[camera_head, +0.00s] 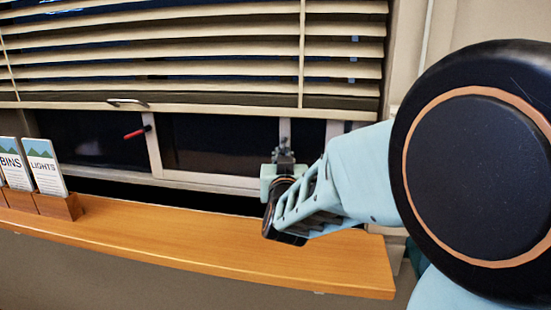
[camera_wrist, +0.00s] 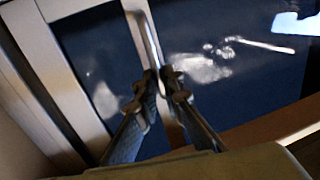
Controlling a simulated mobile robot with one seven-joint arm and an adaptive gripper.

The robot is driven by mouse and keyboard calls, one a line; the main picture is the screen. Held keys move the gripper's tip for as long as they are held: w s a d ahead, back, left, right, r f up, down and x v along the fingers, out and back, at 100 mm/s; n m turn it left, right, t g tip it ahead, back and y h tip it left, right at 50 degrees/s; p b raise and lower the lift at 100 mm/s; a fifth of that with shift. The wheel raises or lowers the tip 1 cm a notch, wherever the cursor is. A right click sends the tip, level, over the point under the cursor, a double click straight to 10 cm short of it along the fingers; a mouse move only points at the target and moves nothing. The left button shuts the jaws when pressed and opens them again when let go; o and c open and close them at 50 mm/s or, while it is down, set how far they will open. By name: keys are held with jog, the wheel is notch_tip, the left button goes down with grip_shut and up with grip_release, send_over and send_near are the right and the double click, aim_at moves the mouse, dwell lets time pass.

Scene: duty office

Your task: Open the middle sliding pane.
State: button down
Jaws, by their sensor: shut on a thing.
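The sliding window stands behind the sill, under the blind. Its middle pane (camera_head: 215,145) is dark glass in a pale frame, with an upright stile (camera_head: 285,130) at its right. My gripper (camera_head: 283,158) is at that stile. In the wrist view, my gripper (camera_wrist: 160,82) has its two fingertips shut on a slim upright bar handle (camera_wrist: 151,42) on a pale stile (camera_wrist: 137,8). The fingers hide the handle's lower part. A red handle (camera_head: 137,132) sits by the stile at the pane's left. My arm hides the window's right part.
A slatted blind (camera_head: 150,70) hangs over the window's upper part, with a metal handle (camera_head: 128,102) at its bottom rail. The wooden sill (camera_head: 200,243) is clear in the middle. Several cards in wooden holders (camera_head: 58,205) stand at its left end.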

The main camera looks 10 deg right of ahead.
jog(key=p, duration=0.3)
send_near(195, 141)
jog(key=w, duration=0.4)
jog(key=shift+w+d, duration=0.15)
jog(key=shift+d, duration=0.1)
jog(key=c, duration=2)
grip_release()
jog(key=shift+c, duration=0.2)
jog(key=s+a, duration=0.1)
jog(key=s, duration=1.1)
jog(key=shift+w+a, duration=0.15)
